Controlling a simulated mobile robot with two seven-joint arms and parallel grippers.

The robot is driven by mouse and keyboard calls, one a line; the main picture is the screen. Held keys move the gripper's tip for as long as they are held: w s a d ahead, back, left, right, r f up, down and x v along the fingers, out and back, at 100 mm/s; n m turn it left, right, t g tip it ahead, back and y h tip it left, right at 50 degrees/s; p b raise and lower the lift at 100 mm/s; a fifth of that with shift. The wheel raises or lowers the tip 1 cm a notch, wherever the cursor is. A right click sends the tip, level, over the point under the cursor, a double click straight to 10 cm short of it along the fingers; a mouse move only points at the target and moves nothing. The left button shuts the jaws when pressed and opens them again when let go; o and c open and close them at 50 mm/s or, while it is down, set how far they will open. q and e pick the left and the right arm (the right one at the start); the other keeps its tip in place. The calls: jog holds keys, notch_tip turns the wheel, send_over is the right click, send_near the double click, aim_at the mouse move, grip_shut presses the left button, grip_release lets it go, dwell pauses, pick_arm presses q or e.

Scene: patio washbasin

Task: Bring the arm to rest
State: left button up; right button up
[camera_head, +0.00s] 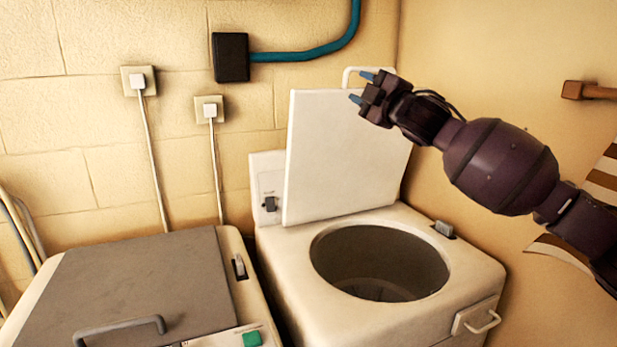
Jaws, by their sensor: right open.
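My right arm reaches in from the right edge of the head view. My right gripper (362,87) is open, with its two blue-tipped fingers apart and pointing left. Nothing shows between the fingers. My left gripper is not in view.
A white top-opening machine (290,270) stands open, its round tub (378,265) empty as far as I see. A unit with a closed grey lid (140,280) stands left. Plugs with cords (139,82) and a blue pipe (310,52) are on the wall. A wooden rail (595,91) is at right.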

jog(key=s+d+f+m+h, duration=0.15)
jog(key=s+f+m, duration=0.3)
jog(key=f, duration=0.75)
jog(key=s+d+f+m+h, duration=0.1)
jog(key=s+d+f+m, duration=0.3)
jog(key=f, duration=0.7)
jog(key=s+f+m+h, duration=0.25)
jog(key=s+f, duration=0.25)
jog(key=f, duration=0.7)
jog(key=s+d+f+m+g+h, duration=0.2)
jog(key=s+d+f+m, duration=0.1)
jog(key=s+f, duration=0.6)
jog(key=s+d+f+m+g+h, duration=0.2)
jog(key=s+d+f, duration=0.2)
jog(key=s+f, duration=0.5)
jog(key=s+d+f+m+g+h, duration=0.2)
jog(key=s+d+f+m, duration=0.1)
jog(key=s+f, duration=0.6)
jog(key=s, duration=0.3)
jog(key=shift+d+f+m, duration=0.3)
jog(key=shift+d+f, duration=0.1)
